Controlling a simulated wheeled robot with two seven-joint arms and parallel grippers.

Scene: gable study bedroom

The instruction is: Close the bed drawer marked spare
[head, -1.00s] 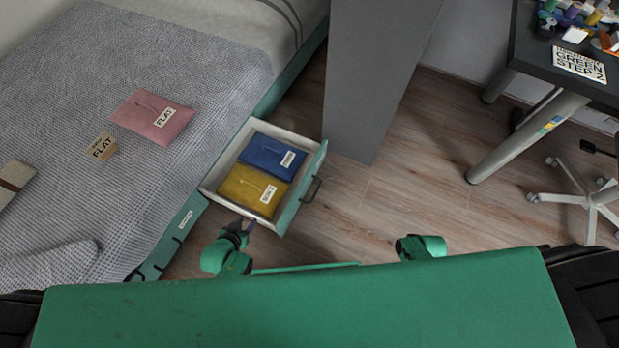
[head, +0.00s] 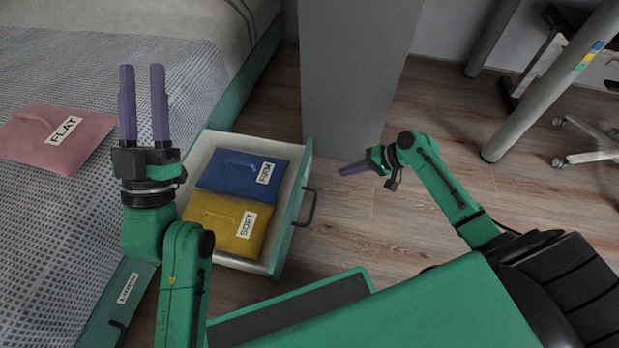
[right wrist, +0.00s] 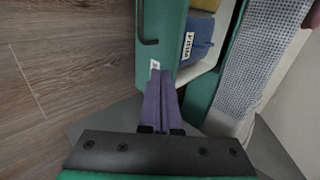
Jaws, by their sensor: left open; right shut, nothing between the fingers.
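The open bed drawer, a pale tray with a green front (head: 292,215) and dark handle (head: 307,207), sticks out from the bed. Inside lie a blue pouch (head: 230,171) labelled FIRM and a yellow pouch (head: 205,213) labelled SOFT. My right gripper (head: 343,171) is shut and empty, to the right of the drawer front. In the right wrist view its fingertips (right wrist: 162,74) appear close to the drawer front (right wrist: 168,35); contact cannot be told. A white label there is partly hidden and unreadable. My left gripper (head: 142,68) is open and empty, in front of the bed in the picture.
A second bed drawer front (head: 118,305) with a small label is flush at lower left. A pink pouch (head: 55,135) marked FLAT lies on the bed. A grey panel (head: 352,70) stands behind the drawer. Desk legs (head: 545,85) are at right. Floor between is clear.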

